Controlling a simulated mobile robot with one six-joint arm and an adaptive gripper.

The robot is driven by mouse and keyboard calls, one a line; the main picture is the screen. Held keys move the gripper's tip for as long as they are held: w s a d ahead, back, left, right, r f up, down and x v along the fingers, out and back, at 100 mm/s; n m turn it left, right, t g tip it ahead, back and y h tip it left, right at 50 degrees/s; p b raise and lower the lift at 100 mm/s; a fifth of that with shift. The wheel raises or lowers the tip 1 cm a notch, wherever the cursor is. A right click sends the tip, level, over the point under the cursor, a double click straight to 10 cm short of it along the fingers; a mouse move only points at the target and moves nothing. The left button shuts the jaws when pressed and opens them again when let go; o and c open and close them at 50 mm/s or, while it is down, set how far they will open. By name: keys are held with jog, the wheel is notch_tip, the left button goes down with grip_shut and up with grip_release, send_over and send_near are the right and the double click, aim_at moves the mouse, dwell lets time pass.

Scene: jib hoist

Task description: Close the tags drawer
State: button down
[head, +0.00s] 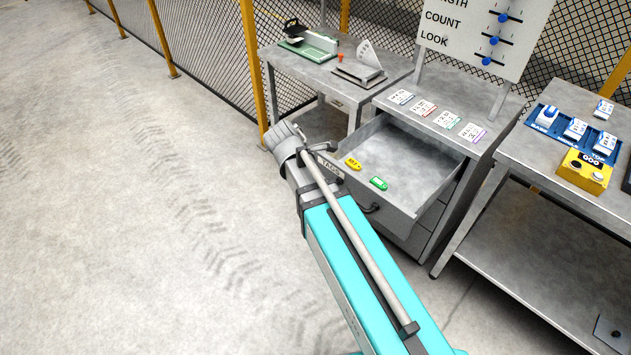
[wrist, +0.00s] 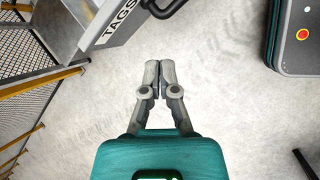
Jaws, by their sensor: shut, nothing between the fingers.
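The tags drawer (head: 405,165) is pulled out of a grey cabinet in the head view. A yellow tag (head: 353,164) and a green tag (head: 378,183) lie inside it. Its front carries a TAGS label and a dark handle (head: 369,208). In the wrist view the drawer front with its TAGS label (wrist: 121,18) is at the top, and a dark handle (wrist: 164,8) shows beside it. My gripper (wrist: 154,64) is shut and empty, pointing toward the drawer front but apart from it, over bare floor. In the head view my arm covers part of the drawer front.
Cards lie on the cabinet top (head: 437,108). A table (head: 330,75) with fixtures stands to the left, and another table (head: 515,150) with a blue tray and a yellow box stands to the right. A mesh fence (head: 215,45) runs behind. The floor (head: 130,200) at left is clear.

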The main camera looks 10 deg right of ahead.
jog(key=w+a+f+n+t+h+b, duration=0.1)
jog(key=w+a+f+n+b, duration=0.3)
jog(key=n, duration=0.4)
jog(key=shift+w+a+f+t+h+b, duration=0.35)
jog(key=shift+a+f+t+b, duration=0.2)
jog(key=shift+a+b, duration=0.65)
jog(key=w+d+r+b+x, duration=0.1)
jog(key=d+r+b+x, duration=0.1)
jog(key=b+x, duration=0.5)
jog(key=shift+x, duration=2.8)
jog(key=shift+w, duration=0.1)
